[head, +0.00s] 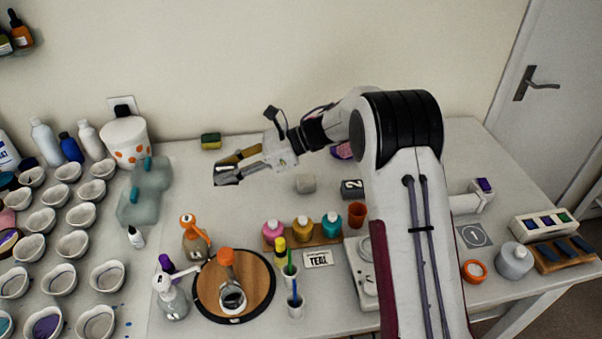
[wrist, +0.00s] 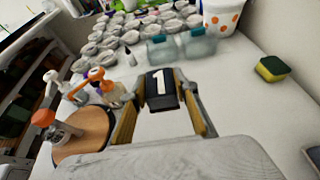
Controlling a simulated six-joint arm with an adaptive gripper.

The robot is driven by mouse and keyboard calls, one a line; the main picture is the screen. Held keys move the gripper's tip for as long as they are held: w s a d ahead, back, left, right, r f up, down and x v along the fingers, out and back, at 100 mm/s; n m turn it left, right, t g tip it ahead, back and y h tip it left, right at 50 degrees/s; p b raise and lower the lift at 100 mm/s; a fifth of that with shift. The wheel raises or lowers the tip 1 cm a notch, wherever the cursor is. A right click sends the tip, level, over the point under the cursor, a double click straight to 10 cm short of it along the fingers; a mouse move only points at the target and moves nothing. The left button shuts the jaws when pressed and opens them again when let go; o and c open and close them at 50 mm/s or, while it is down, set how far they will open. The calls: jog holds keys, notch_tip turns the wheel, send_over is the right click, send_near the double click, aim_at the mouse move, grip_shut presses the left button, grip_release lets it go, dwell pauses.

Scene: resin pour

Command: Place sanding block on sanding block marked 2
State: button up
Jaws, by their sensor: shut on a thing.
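My gripper (head: 240,166) is raised above the back middle of the table in the head view. In the wrist view my gripper (wrist: 163,108) is shut on a dark sanding block (wrist: 161,90) with a white label marked 1. In the head view this held block (head: 227,176) shows as a dark shape at the fingertips. The sanding block marked 2 (head: 352,188) stands on the table to the right of my gripper, close beside my arm. My gripper is well apart from it.
A yellow-green sponge (head: 211,141) lies at the back. A round wooden board (head: 262,283) holds an orange-topped item.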

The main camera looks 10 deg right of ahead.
jog(key=w+d+r+m+t, duration=0.1)
jog(key=w+d+m+t, duration=0.2)
jog(key=d, duration=1.2)
notch_tip(320, 180, up, 3)
jog(key=t+h, duration=0.1)
send_over(356, 185)
jog(key=shift+f+m, duration=0.1)
jog(key=shift+m, duration=0.3)
jog(key=shift+f, duration=3.15)
jog(key=shift+f, duration=1.9)
jog(key=shift+f, duration=0.1)
